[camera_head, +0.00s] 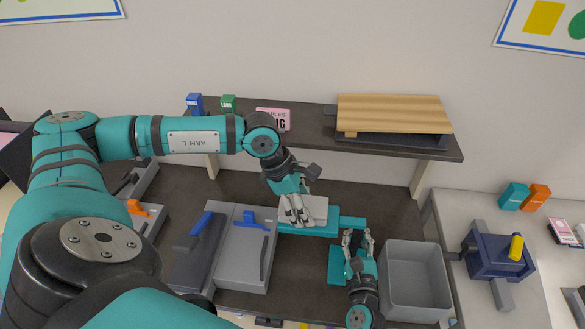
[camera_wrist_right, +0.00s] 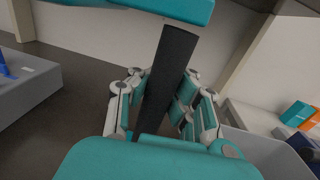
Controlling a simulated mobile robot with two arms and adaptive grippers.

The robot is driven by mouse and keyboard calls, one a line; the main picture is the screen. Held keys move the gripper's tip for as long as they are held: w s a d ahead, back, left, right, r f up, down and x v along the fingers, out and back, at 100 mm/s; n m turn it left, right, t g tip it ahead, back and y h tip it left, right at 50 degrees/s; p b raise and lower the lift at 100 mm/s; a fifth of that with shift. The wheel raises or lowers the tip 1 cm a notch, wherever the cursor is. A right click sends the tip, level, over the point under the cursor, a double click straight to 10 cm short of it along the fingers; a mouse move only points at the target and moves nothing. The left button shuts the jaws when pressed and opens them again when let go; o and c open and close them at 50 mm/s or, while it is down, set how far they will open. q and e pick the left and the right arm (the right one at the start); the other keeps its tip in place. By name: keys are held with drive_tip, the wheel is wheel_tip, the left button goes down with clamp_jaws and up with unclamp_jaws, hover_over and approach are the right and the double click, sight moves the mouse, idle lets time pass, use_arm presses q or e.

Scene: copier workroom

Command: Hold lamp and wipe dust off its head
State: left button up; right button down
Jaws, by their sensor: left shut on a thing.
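The lamp has a flat teal head (camera_head: 344,223), a dark post (camera_wrist_right: 168,75) and a teal base (camera_head: 336,262) on the dark table. Its head crosses the top of the right wrist view (camera_wrist_right: 185,8). My left gripper (camera_head: 297,215) is shut on a pale grey cloth (camera_head: 317,207) over the left part of the lamp head. Whether the cloth presses on the head is hard to tell. My right gripper (camera_head: 358,240) has its fingers on both sides of the post, close against it, below the head. No dust can be made out.
A grey bin (camera_head: 413,243) stands just right of my right gripper. Grey office devices (camera_head: 243,255) are close on the left. A raised shelf (camera_head: 310,128) with a wooden board (camera_head: 393,112) runs behind. A blue device (camera_head: 497,256) stands on the right-hand counter.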

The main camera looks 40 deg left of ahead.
sight(341, 219)
use_arm(q)
drive_tip(key=shift+w+d+r, duration=0.1)
drive_tip(key=shift+w+d, duration=0.5)
drive_tip(key=shift+d, duration=0.45)
drive_tip(key=shift+w+d+f, duration=0.1)
drive_tip(key=shift+w+d, duration=0.5)
drive_tip(key=shift+d, duration=0.5)
drive_tip(key=shift+w+d+r, duration=0.1)
drive_tip(key=shift+w+d, duration=0.5)
drive_tip(key=shift+d, duration=0.45)
drive_tip(key=shift+s+a+f, duration=0.15)
drive_tip(key=shift+s+a, duration=0.8)
drive_tip(key=shift+a, duration=0.8)
drive_tip(key=shift+s+a+f, duration=0.1)
drive_tip(key=shift+s+a, duration=0.9)
drive_tip(key=shift+a, duration=0.7)
drive_tip(key=shift+s+a+f, duration=0.15)
drive_tip(key=shift+s+a, duration=0.8)
drive_tip(key=shift+a, duration=0.8)
drive_tip(key=shift+s+r, duration=0.1)
drive_tip(key=shift+r, duration=4.3)
use_arm(e)
drive_tip(key=c, duration=1)
unclamp_jaws()
drive_tip(key=shift+c, duration=0.2)
drive_tip(key=o, duration=0.6)
drive_tip(key=shift+c, duration=0.2)
